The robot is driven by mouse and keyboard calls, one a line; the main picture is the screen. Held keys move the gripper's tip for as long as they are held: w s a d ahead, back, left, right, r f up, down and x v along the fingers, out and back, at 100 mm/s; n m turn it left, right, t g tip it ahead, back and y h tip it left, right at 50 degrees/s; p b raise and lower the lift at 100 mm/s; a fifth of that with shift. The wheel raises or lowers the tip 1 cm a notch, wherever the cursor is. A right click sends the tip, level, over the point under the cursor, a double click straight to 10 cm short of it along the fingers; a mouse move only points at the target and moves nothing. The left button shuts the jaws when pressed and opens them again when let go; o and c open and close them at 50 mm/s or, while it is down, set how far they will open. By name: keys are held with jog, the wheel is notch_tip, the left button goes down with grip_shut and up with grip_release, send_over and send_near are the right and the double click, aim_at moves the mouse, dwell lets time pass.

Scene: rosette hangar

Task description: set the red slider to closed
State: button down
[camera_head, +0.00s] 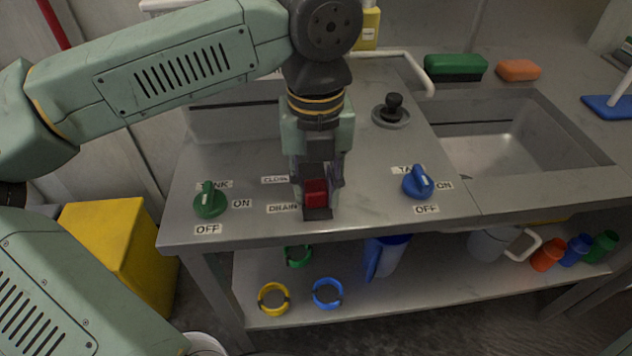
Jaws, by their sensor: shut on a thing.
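The red slider (315,193) is a small red block on the grey steel counter (365,214). My gripper (318,190) points down over it and is shut on it, with a finger on each side. Labels stand to the left of the slider: one partly covered that begins "CLOS" (275,180) farther back, and "DRAIN" (283,208) nearer the front edge. The slider sits about level with or between these labels; its track is mostly hidden by my gripper.
A green knob (210,200) is to the left and a blue knob (418,183) to the right, each with ON and OFF labels. A black plug or knob (392,108) and a sink (490,140) lie behind right. Rings and cups stand on the lower shelf (420,275).

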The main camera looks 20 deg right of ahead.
aim_at(312, 173)
jog(key=w, duration=0.1)
jog(key=w+d+b, duration=0.1)
jog(key=w, duration=0.1)
jog(key=w+b, duration=0.1)
jog(key=w, duration=0.1)
jog(key=shift+d, duration=0.3)
jog(key=shift+w+r, duration=0.1)
jog(key=shift+w, duration=0.25)
jog(key=c, duration=1.2)
grip_release()
jog(key=shift+c, duration=0.2)
notch_tip(312, 173, up, 12)
